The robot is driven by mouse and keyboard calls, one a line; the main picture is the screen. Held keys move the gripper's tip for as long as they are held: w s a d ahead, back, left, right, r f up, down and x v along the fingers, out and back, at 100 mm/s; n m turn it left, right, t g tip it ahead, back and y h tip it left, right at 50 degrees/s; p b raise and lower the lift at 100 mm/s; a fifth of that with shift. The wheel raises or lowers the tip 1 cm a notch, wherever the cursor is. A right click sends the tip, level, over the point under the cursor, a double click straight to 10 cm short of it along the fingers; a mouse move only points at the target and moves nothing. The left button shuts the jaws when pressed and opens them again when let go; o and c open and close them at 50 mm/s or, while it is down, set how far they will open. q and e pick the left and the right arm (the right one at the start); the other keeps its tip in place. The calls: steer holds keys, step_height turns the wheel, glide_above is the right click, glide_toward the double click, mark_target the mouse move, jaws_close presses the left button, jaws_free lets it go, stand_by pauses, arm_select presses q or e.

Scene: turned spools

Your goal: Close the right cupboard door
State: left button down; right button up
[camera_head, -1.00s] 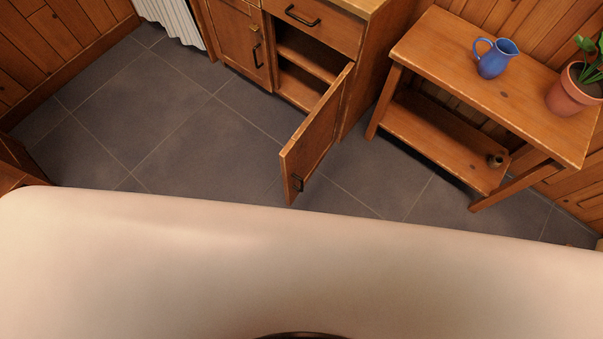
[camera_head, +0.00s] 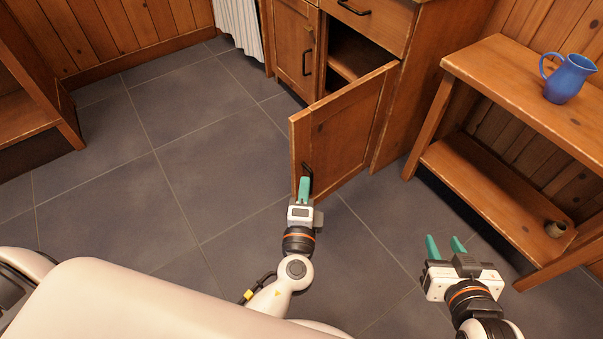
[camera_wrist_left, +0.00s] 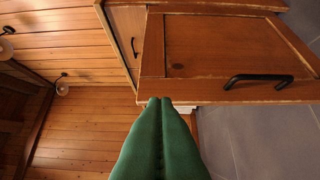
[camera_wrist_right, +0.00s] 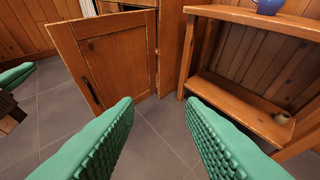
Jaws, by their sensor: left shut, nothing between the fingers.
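The right cupboard door (camera_head: 343,130) stands open in the head view, swung out toward me, with a black handle (camera_head: 307,181) near its free edge. It also shows in the left wrist view (camera_wrist_left: 220,48) and the right wrist view (camera_wrist_right: 118,62). My left gripper (camera_head: 304,180) is shut and empty, its green fingertips at the door's free edge beside the handle. Whether they touch the door I cannot tell. My right gripper (camera_head: 446,243) is open and empty, to the right of the door and in front of the side table.
The cupboard (camera_head: 425,70) has a closed left door (camera_head: 294,45) and a drawer above the opening. A side table (camera_head: 500,80) with a blue jug (camera_head: 568,77) stands to the right; a small pot (camera_head: 556,229) sits on its lower shelf. The tiled floor left of the door is clear.

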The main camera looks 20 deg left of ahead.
arm_select(q)
glide_toward(298, 134)
steer(key=w+d, duration=0.2)
steer(key=w, duration=0.2)
steer(key=a, duration=0.1)
steer(key=w+a, duration=0.1)
steer(key=shift+w+a+r+p, duration=0.15)
steer(key=shift+w+a+p, duration=0.1)
steer(key=shift+w+p, duration=0.05)
steer(key=shift+w+a, duration=0.2)
steer(key=shift+a, duration=0.1)
arm_select(e)
steer(key=shift+s+d+f+g, duration=0.25)
steer(key=shift+s+f+g, duration=0.35)
steer(key=shift+f, duration=0.1)
arm_select(q)
steer(key=shift+a, duration=0.1)
